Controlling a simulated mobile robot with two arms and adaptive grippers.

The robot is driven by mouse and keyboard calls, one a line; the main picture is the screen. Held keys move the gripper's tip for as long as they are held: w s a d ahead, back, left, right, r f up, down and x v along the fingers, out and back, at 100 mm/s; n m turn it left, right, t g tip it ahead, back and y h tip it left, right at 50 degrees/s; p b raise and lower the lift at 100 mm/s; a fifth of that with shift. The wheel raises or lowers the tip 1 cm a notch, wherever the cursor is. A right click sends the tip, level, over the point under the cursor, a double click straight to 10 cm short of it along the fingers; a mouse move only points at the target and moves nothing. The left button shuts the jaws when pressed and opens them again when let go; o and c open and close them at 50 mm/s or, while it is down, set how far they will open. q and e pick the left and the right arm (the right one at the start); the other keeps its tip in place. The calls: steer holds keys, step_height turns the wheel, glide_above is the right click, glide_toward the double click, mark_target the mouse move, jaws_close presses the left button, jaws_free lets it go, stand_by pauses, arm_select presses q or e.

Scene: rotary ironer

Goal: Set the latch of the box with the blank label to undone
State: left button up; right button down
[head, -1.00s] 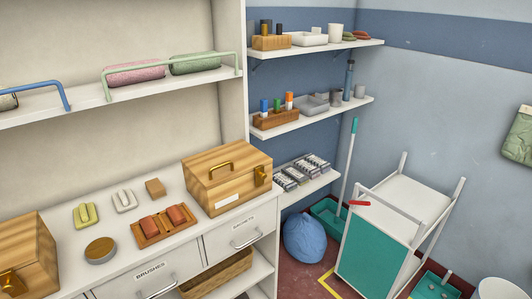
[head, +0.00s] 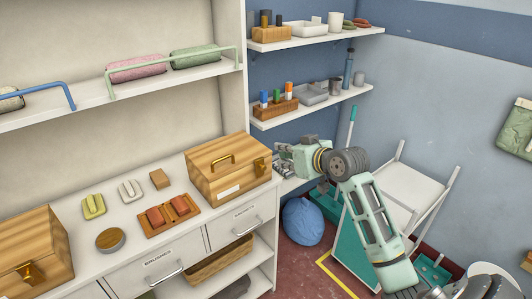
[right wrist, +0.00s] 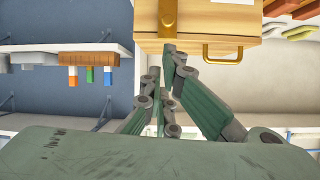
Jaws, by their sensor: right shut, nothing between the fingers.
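A wooden box (head: 222,180) with a white blank label (head: 229,193) stands at the right end of the counter. It has a brass handle on its lid and a brass latch (head: 260,165) on its right end. The box (right wrist: 205,18) appears upside down in the right wrist view, with the brass latch (right wrist: 168,14) at the top. My right gripper (head: 277,161) is beside that end. Its fingertips (right wrist: 169,50) are shut and empty, close to the latch's end; I cannot tell whether they touch. My left gripper is out of view.
Another wooden box (head: 30,245) with a brass latch stands at the counter's left. Between the boxes are a tray of red blocks (head: 168,217), brushes and a round tin (head: 110,239). Wall shelves (head: 310,105) and a white-and-teal cart (head: 410,190) stand near my right arm.

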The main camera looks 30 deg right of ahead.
steer(key=p+x, duration=0.2)
steer(key=x, duration=0.8)
steer(key=shift+f, duration=0.1)
